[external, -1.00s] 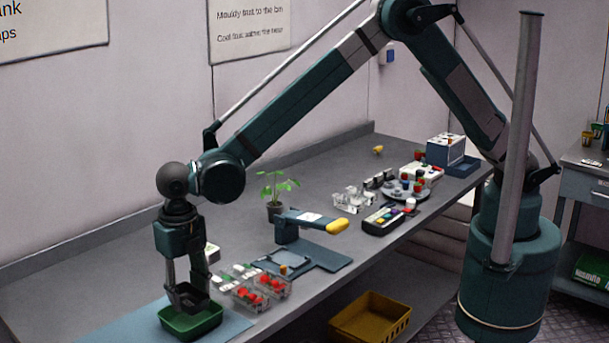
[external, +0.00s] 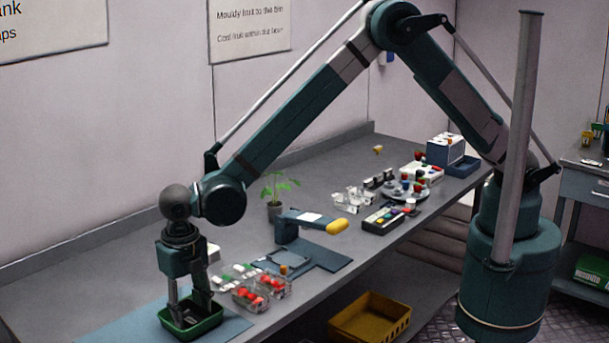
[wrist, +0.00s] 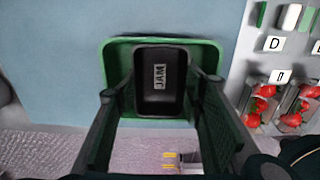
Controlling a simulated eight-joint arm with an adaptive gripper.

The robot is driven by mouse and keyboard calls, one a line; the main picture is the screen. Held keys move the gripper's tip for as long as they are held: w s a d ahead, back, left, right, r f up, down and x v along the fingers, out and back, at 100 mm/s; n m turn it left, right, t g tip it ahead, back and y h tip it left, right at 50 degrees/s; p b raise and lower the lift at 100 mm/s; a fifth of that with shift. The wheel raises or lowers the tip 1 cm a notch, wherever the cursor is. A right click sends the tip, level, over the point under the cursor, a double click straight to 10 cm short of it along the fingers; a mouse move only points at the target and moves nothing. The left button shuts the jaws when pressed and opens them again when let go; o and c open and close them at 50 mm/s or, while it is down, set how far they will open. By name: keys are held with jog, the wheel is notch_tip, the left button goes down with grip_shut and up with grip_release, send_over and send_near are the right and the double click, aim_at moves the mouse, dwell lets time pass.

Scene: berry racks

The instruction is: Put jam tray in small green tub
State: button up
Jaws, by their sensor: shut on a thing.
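The small green tub (wrist: 115,65) stands on the blue mat, and its rim shows in the external view (external: 214,322) at the lower left. The black jam tray (wrist: 160,95), with a "JAM" label facing up, appears within the tub's rim in the wrist view. In the external view the tray is mostly hidden by my fingers and the tub wall. My gripper (external: 188,314) points down into the tub, with one finger at each side of the tray. It is shut on the jam tray. Whether the tray touches the tub floor cannot be seen.
Clear punnets of red berries (external: 262,287) stand just right of the tub, close to my gripper. A blue-grey scale-like device (external: 290,228) and a potted plant (external: 276,195) are farther back. The bench's front edge is near the tub. Bare mat lies to its left.

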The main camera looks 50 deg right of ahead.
aim_at(192, 320)
jog(key=shift+f, duration=0.15)
jog(key=o, duration=0.9)
jog(key=shift+r, duration=0.2)
notch_tip(192, 320, up, 12)
dwell(0.5)
dwell(0.5)
dwell(0.4)
